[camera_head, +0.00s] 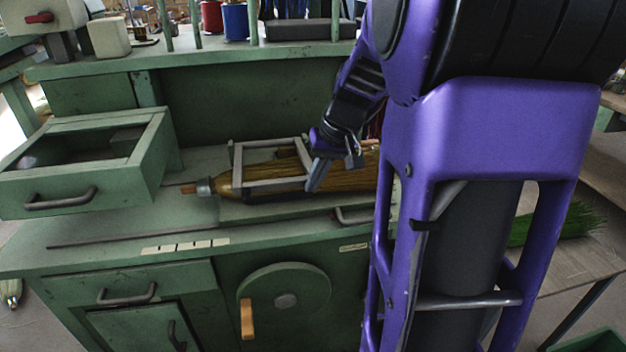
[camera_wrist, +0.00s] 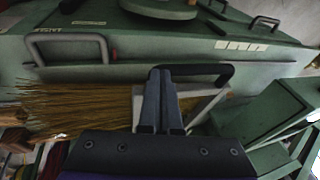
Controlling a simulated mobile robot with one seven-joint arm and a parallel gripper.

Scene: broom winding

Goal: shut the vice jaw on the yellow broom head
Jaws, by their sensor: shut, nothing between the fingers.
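The yellow broom head (camera_head: 352,180) lies lengthwise on the green bench, its bound neck to the left. Its straw bristles (camera_wrist: 75,105) fill the left of the wrist view. The grey vice jaw frame (camera_head: 275,185) spans the broom near its neck; part of it shows beside my fingers in the wrist view (camera_wrist: 205,105). My gripper (camera_head: 314,186) is shut and empty, fingers pointing down at the frame's right end. In the wrist view my fingers (camera_wrist: 165,88) overlap a black bar (camera_wrist: 205,72); I cannot tell whether they touch it. My arm hides the broom's right end.
An open green drawer (camera_head: 85,165) juts out at the left. A grey handle (camera_head: 352,215) sits at the bench's front edge. A round wheel with a wooden knob (camera_head: 247,320) is on the front panel. Spools and a dark box (camera_head: 305,29) stand on the back shelf.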

